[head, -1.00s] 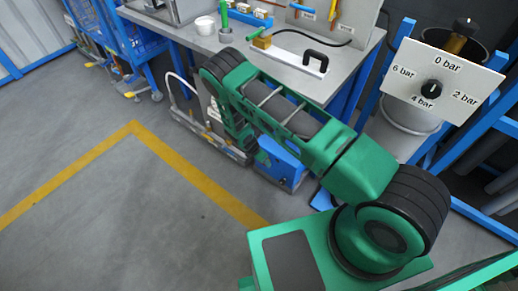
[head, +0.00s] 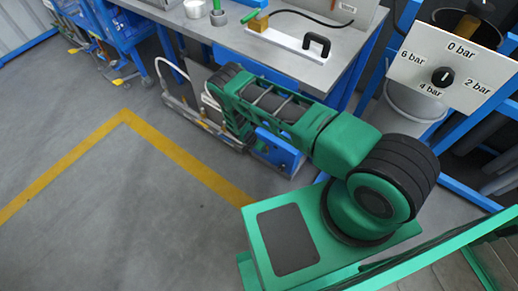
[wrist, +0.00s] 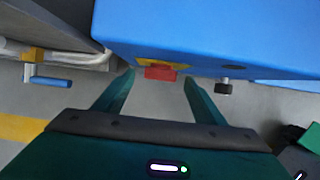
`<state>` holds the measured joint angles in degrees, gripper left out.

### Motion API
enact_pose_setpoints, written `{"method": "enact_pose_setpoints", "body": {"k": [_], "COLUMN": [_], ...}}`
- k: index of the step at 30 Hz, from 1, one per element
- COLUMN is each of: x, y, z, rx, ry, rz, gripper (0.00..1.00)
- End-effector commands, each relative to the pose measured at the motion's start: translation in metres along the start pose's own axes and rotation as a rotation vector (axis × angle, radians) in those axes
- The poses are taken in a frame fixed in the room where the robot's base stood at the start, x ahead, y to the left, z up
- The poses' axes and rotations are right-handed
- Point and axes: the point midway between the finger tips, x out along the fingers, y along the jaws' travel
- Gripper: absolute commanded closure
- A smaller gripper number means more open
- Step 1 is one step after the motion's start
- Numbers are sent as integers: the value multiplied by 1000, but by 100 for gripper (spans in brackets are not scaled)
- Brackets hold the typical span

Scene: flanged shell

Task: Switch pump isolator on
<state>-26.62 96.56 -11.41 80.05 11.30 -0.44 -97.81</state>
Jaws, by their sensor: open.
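A small red part on a yellow plate (wrist: 160,72), which looks like the isolator switch, sits on the near lower edge of a blue box (wrist: 225,38) in the wrist view. Its setting cannot be read. My gripper (wrist: 158,82) is open, its two green fingers pointing toward the blue box. The red part shows between the fingertips with nothing gripped; whether they touch the box I cannot tell. In the head view a blue box (head: 277,152) stands low beside the bench, partly hidden by my green arm. The gripper itself is hidden there.
A black knob (wrist: 223,88) projects below the box to the right. A blue-handled lever (wrist: 50,81) is at left.

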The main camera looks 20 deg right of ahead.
Motion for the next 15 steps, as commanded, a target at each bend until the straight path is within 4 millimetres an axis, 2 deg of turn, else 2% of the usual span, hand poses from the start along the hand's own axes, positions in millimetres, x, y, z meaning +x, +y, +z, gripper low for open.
{"method": "enact_pose_setpoints", "body": {"k": [6, 15], "x": [16, 18], "y": [0, 0], "z": [0, 0], "rx": [1, 1], "ry": [0, 0], "rz": [0, 0], "gripper": [36, 36]}}
